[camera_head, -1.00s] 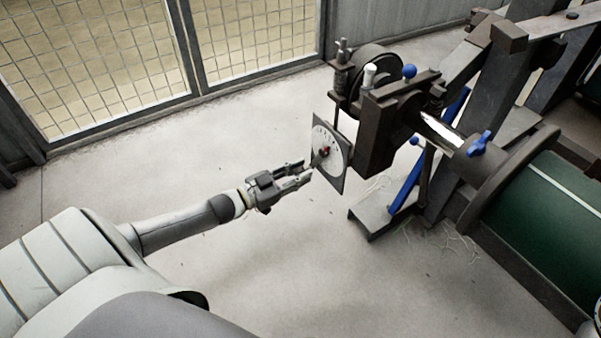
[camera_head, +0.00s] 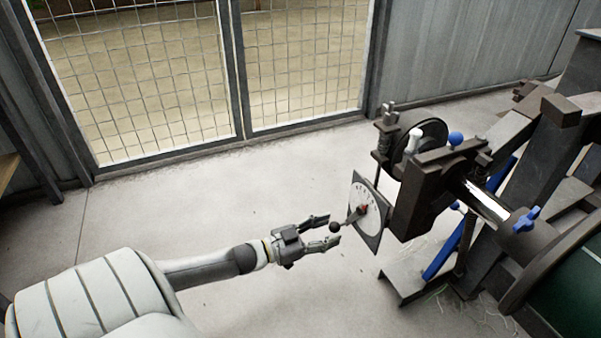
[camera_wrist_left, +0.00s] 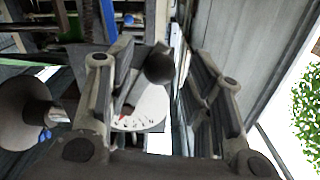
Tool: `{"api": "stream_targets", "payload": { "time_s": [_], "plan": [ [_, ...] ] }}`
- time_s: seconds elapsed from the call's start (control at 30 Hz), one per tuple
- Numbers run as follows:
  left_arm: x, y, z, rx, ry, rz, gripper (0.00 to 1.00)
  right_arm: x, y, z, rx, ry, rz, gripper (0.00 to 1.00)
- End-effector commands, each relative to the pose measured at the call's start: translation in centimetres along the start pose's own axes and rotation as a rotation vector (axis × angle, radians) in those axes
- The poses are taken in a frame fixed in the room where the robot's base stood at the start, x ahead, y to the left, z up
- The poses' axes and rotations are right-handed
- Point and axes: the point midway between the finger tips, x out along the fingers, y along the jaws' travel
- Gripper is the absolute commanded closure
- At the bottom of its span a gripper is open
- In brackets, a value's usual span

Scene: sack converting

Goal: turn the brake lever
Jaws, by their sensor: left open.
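The brake lever (camera_head: 351,217) is a short dark arm with a round black knob, pointing left and slightly down from the red hub of a white dial plate (camera_head: 372,222). My left gripper (camera_head: 332,229) is open, with its fingertips either side of the knob in the head view. My right gripper is not in view.
The dial plate is mounted on a dark machine frame (camera_head: 425,195) with a blue ball knob (camera_head: 455,138), a blue star handle (camera_head: 526,219) and a green roll (camera_head: 562,295). A mesh fence (camera_head: 140,75) stands behind. The floor (camera_head: 200,195) left of the machine is clear.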

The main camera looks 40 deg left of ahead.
Motion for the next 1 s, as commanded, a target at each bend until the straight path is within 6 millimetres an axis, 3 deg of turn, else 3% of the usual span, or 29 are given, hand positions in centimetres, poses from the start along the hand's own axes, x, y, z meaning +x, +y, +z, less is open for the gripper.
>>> {"api": "stream_targets", "payload": {
  "time_s": [0.5, 0.7, 1.0],
  "plan": [
    [-7.9, 0.0, 0.1, -0.001, -0.003, 0.000, 0.53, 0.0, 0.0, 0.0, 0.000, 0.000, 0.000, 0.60],
    [-9.4, 0.0, 0.0, 0.000, -0.001, 0.000, 0.53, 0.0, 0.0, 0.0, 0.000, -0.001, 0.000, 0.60],
    [-9.8, -0.1, -0.1, 0.001, 0.000, -0.001, 0.53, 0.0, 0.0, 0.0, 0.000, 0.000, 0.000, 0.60]
  ]
}}
